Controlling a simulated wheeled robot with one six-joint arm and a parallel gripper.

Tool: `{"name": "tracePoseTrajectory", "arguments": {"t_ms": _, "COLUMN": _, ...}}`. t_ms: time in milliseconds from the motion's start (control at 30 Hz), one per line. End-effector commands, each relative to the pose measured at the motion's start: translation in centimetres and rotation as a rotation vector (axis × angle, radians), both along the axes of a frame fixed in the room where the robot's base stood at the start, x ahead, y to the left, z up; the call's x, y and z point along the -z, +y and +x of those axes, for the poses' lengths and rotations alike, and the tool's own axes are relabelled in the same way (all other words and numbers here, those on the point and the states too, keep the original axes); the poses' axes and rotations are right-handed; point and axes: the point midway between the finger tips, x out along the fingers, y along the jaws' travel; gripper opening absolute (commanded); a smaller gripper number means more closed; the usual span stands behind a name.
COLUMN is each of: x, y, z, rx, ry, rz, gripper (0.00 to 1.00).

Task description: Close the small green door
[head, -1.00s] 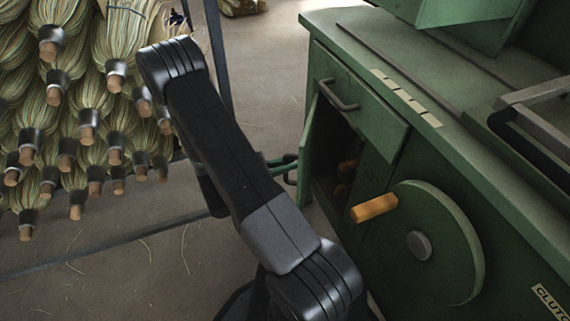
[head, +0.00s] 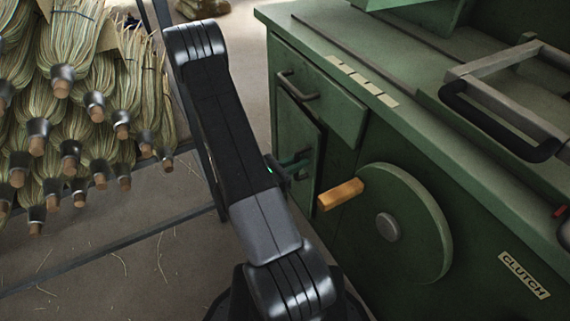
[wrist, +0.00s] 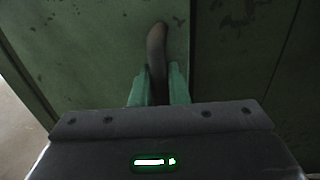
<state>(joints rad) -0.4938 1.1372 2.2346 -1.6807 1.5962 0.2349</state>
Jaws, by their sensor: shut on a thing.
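The small green door (head: 291,128) is on the front of the green machine, below a drawer, in the head view. It looks shut or nearly shut, with a dark line along its top edge. In the wrist view the door (wrist: 95,50) fills the left side, with a dark seam at its right edge. My gripper (wrist: 159,84) is shut on the dark curved door handle (wrist: 157,45), its green fingers on both sides of it. In the head view my gripper (head: 299,162) is at the door, partly hidden by my arm.
A drawer (head: 330,98) with a dark handle is above the door. A green wheel (head: 415,225) with an orange crank knob (head: 340,194) stands out to the right. Brooms (head: 70,110) hang on a rack with metal bars at the left.

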Motion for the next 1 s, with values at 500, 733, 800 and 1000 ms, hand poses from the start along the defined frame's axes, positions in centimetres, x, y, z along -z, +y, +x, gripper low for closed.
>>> {"name": "tracePoseTrajectory", "arguments": {"t_ms": 500, "x": -0.04, "y": -1.25, "z": 0.41, "rx": 0.003, "ry": -0.002, "rz": 0.0, "gripper": 0.0}}
{"name": "tracePoseTrajectory", "arguments": {"t_ms": 733, "x": -0.07, "y": -1.27, "z": 0.41, "rx": 0.004, "ry": -0.003, "rz": 0.0, "gripper": 0.2}}
{"name": "tracePoseTrajectory", "arguments": {"t_ms": 800, "x": -0.06, "y": -1.25, "z": 0.41, "rx": 0.003, "ry": -0.003, "rz": 0.0, "gripper": 0.2}}
{"name": "tracePoseTrajectory", "arguments": {"t_ms": 1000, "x": -0.04, "y": -1.08, "z": 0.36, "rx": 0.0, "ry": -0.001, "rz": 0.0, "gripper": 0.2}}
